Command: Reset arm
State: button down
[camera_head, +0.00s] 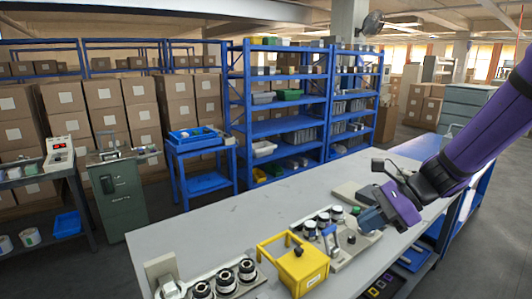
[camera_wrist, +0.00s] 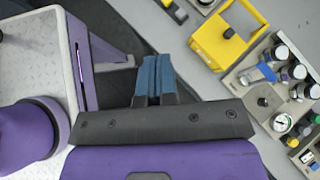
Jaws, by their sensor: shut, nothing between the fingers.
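My purple arm enters from the right in the head view. My gripper (camera_head: 372,219) is at the right part of the grey workbench (camera_head: 237,209), just right of a panel with knobs. In the wrist view my gripper (camera_wrist: 154,62) shows its blue fingers pressed together with nothing between them. The wrist view places the fingertips over the bench's edge and the dark floor, left of the yellow box. The head view does not show clearly how high the gripper is.
A yellow box (camera_head: 293,264) with a black knob stands on the bench. It also shows in the wrist view (camera_wrist: 225,38). A grey panel (camera_head: 343,245) with knobs and a gauge is beside it. Blue shelves (camera_head: 287,127) stand behind. The bench's back left is clear.

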jog(key=s+d+r+n+t+h, duration=0.2)
jog(key=s+d+r+n+h, duration=0.2)
jog(key=s+r+n, duration=0.3)
jog(key=s+d+r+n+t+h, duration=0.2)
jog(key=s+d+r+n+h, duration=0.2)
jog(key=s+n, duration=0.6)
notch_tip(320, 180, up, 3)
jog(key=shift+s+d+r+n+h, duration=0.2)
jog(key=shift+s+n+h, duration=0.2)
jog(key=shift+s+h, duration=0.55)
